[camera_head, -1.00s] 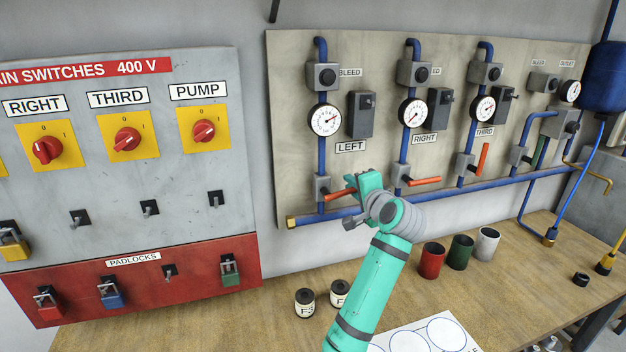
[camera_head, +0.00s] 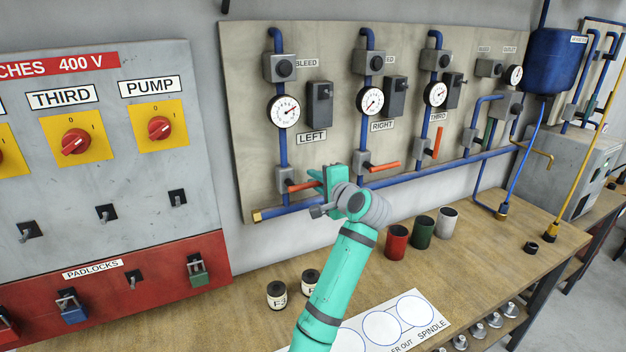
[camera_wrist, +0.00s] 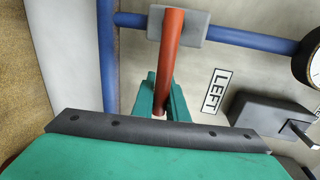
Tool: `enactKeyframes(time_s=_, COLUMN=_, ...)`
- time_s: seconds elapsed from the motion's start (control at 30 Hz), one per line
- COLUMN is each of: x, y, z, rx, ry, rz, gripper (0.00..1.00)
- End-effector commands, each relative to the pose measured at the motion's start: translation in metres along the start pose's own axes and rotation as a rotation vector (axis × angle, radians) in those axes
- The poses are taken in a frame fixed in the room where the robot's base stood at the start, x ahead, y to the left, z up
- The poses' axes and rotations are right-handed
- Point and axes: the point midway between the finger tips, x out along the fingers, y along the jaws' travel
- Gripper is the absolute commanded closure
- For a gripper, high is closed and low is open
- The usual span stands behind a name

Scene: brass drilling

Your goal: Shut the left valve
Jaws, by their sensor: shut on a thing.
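The left valve's orange-red handle (camera_head: 301,186) sits low on the left blue pipe, below the LEFT label (camera_head: 312,137). It points sideways to the right, across the vertical pipe. In the wrist view the handle (camera_wrist: 172,50) runs from the grey valve body (camera_wrist: 193,27) down between my fingers, square to the blue pipe (camera_wrist: 255,40). My green gripper (camera_head: 325,181) is at the handle's free end and shut on it. The fingers (camera_wrist: 162,98) lie on both sides of the handle in the wrist view; the tip is partly hidden between them.
The right valve's handle (camera_head: 384,167) also points sideways, close right of my gripper. The third valve's handle (camera_head: 438,142) stands upright along its pipe. The switch cabinet (camera_head: 190,222) is at left.

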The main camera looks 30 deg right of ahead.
Motion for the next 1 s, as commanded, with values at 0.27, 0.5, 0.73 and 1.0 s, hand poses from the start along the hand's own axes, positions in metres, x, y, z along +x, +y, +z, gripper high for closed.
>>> enactKeyframes(time_s=0.27, x=0.000, y=0.002, z=0.000, rx=0.001, ry=-0.001, rz=0.003, gripper=0.68)
enactKeyframes(time_s=0.5, x=-0.006, y=0.001, z=0.000, rx=0.001, ry=0.001, rz=0.001, gripper=0.68)
enactKeyframes(time_s=0.73, x=-0.043, y=0.001, z=-0.001, rx=0.000, ry=0.001, rz=0.000, gripper=0.68)
enactKeyframes(time_s=1.0, x=-0.090, y=0.001, z=-0.001, rx=0.001, ry=0.001, rz=0.001, gripper=0.68)
